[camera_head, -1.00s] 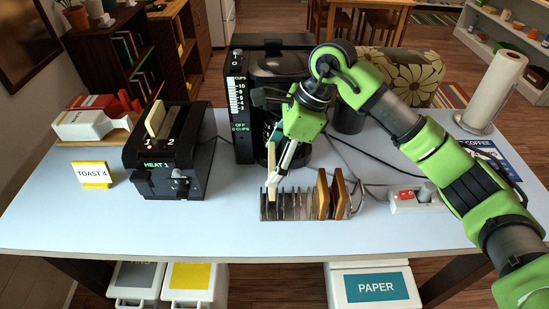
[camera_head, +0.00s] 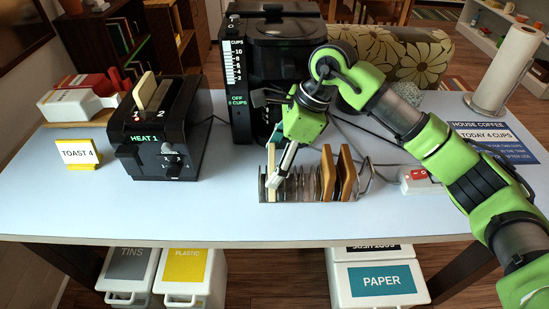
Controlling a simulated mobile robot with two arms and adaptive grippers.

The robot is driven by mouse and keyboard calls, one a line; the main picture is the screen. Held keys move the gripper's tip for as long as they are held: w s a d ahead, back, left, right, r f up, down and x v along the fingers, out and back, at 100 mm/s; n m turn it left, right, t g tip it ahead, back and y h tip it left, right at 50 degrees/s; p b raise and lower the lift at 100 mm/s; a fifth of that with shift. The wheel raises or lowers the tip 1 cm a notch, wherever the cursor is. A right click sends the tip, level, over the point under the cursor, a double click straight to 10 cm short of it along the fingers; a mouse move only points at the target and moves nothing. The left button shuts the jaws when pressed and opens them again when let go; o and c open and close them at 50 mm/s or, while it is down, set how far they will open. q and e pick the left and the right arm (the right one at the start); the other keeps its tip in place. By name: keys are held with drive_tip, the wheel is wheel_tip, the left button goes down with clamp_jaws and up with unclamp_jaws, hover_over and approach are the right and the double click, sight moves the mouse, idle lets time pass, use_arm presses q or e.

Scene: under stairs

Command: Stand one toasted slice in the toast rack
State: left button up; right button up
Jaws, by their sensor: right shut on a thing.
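The wire toast rack (camera_head: 366,181) stands on the table right of centre. Two browned slices stand in its right half, one slice (camera_head: 327,176) left of the other (camera_head: 348,172). My right gripper (camera_head: 279,180) is at the rack's left end, shut on a paler tan slice (camera_head: 271,162). This slice is upright, edge-on to the view, with its lower part at the rack's left slots; whether it rests on the rack's base is hidden. The black toaster (camera_head: 155,150) reads HEAT 1, and a pale slice (camera_head: 148,93) sticks up from its slot 1. My left gripper is out of view.
A black coffee maker (camera_head: 270,55) stands just behind the rack. A TOAST 4 card (camera_head: 78,154) is left of the toaster. A power strip (camera_head: 419,180) and paper towel roll (camera_head: 497,80) are at the right. The front table strip is clear.

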drive_tip(key=o, duration=0.9)
drive_tip(key=shift+o, duration=1.3)
drive_tip(key=shift+r+p, duration=1.85)
drive_tip(key=shift+r, duration=2.2)
